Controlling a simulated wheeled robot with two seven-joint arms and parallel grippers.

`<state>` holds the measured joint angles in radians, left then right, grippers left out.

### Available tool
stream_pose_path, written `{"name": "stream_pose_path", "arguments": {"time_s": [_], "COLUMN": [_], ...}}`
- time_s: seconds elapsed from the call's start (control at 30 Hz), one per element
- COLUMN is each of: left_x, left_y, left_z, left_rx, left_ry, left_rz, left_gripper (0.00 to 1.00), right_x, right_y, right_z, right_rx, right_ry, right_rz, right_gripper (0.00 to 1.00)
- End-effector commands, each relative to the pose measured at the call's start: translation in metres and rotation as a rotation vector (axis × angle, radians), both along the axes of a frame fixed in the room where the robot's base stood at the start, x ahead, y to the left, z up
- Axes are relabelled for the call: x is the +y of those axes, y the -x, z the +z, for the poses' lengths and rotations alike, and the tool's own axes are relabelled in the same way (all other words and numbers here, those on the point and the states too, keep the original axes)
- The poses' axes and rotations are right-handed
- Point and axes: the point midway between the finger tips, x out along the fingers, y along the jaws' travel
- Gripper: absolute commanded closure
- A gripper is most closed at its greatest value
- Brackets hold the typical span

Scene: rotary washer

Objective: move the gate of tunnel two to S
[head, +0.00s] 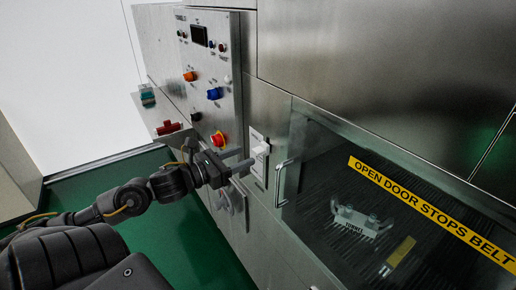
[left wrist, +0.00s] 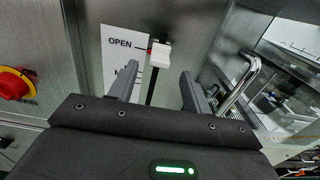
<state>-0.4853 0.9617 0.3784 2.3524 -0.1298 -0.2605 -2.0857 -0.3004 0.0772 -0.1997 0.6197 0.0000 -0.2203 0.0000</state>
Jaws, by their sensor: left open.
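The gate control is a white plate (left wrist: 118,58) with a dark vertical slot and a white slider knob (left wrist: 160,54) near its top. A small red mark at the knob lines up with the word OPEN. A lower label is partly hidden by a finger, and no S can be read. In the head view the knob (head: 262,149) sits on the steel front left of the glass door. My left gripper (head: 240,162) is open and empty, just in front of the plate; in the left wrist view its fingers (left wrist: 160,85) stand either side of the slot, below the knob.
A glass door (head: 345,150) with a bar handle (head: 281,184) is right of the plate, close to the gripper.

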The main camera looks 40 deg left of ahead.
Motion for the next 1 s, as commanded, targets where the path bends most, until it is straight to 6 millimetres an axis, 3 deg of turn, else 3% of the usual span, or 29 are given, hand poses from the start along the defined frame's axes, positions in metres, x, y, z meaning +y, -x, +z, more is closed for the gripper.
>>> {"name": "stream_pose_path", "arguments": {"time_s": [0.2, 0.43, 0.9, 1.0], "left_x": [-0.009, -0.015, -0.018, -0.018], "left_y": [-0.030, -0.052, -0.060, -0.060], "left_z": [0.005, 0.003, 0.000, 0.000], "left_rx": [-0.003, -0.001, 0.001, 0.001], "left_ry": [0.001, 0.002, 0.000, 0.000], "left_rz": [0.001, 0.001, 0.000, 0.000], "left_gripper": [0.51, 0.51, 0.51, 0.63], "right_x": [0.000, -0.001, -0.004, -0.004], "right_y": [0.000, 0.000, 0.000, 0.000], "right_z": [0.014, 0.023, 0.024, 0.024], "right_rx": [0.000, 0.000, -0.001, -0.001], "right_ry": [0.000, 0.000, 0.004, 0.004], "right_rz": [0.001, 0.001, 0.002, 0.002], "right_gripper": [1.00, 1.00, 1.00, 1.00]}}
